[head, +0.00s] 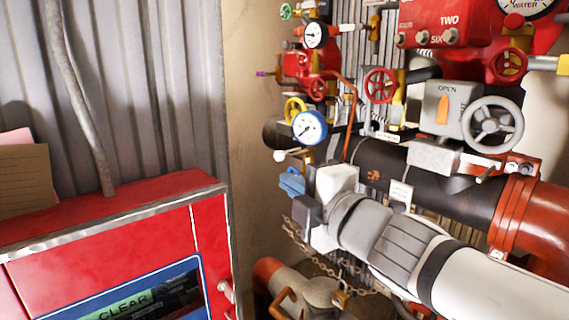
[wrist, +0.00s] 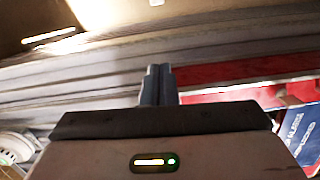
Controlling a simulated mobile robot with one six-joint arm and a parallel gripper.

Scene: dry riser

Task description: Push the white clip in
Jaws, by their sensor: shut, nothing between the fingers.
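My gripper (head: 291,182) is in the middle of the head view, with its blue-grey fingers pointing left. In the wrist view its fingers (wrist: 157,84) are together, with nothing between them. I cannot clearly make out the white clip. A small white piece (wrist: 156,2) is cut off by the top edge of the wrist view, in line with the fingers and apart from them; I cannot tell whether it is the clip. A white round knob (head: 279,156) shows just above the fingers in the head view.
A pressure gauge (head: 309,127) and a yellow handwheel (head: 295,110) are close above my gripper. A dark pipe (head: 400,170) with a grey valve box (head: 447,108) runs behind my arm. A red cabinet (head: 110,235) stands at left. A chain (head: 310,250) hangs below.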

